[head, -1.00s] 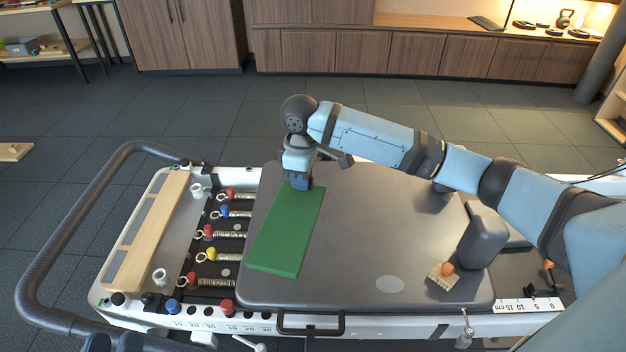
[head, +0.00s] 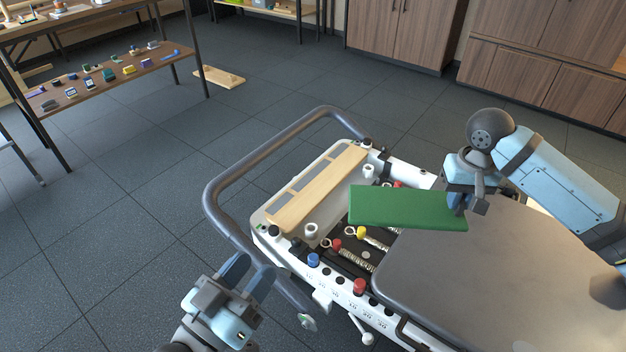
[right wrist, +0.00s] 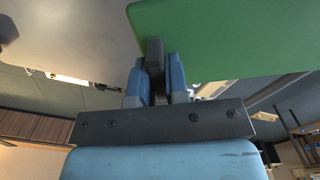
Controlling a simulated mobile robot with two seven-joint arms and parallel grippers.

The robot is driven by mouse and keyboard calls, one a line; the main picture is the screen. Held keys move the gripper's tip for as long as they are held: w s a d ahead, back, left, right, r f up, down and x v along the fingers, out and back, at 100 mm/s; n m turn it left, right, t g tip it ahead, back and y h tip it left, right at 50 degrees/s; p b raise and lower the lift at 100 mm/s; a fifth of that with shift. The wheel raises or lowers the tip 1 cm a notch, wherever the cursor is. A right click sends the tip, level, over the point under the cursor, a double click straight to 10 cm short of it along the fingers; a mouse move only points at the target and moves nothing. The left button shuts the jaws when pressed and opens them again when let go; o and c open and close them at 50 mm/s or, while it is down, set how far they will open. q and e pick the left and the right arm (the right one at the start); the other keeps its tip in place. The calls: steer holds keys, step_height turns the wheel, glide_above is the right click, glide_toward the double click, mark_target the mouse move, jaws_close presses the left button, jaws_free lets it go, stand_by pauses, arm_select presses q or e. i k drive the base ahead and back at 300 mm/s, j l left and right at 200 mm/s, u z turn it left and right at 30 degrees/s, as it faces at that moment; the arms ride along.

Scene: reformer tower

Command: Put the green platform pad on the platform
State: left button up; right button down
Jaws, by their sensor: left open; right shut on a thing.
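The green platform pad (head: 408,207) is a flat rectangular slab. My right gripper (head: 457,203) is shut on its right end, and the pad extends left above the springs and the edge of the grey carriage (head: 480,275). In the right wrist view the pad (right wrist: 235,35) reaches right from the shut fingers (right wrist: 155,62). The platform (head: 318,187) is the pale wooden board with grey strips at the reformer's left end, apart from the pad. My left gripper (head: 250,278) is open and empty, in front of the curved rail.
A curved dark rail (head: 222,180) wraps around the platform end. White posts (head: 311,230) and coloured spring knobs (head: 313,260) stand between platform and carriage. A shelf (head: 110,75) with small objects is at the back left.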

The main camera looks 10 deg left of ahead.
mark_target(306, 193)
steer(key=j, duration=1.4)
steer(key=i+j+z, duration=0.1)
steer(key=j, duration=0.4)
steer(key=i+j, duration=0.3)
steer(key=j, duration=0.15)
steer(key=i+j, duration=0.25)
steer(key=j, duration=0.15)
steer(key=i+j+z, duration=0.1)
steer(key=i, duration=0.55)
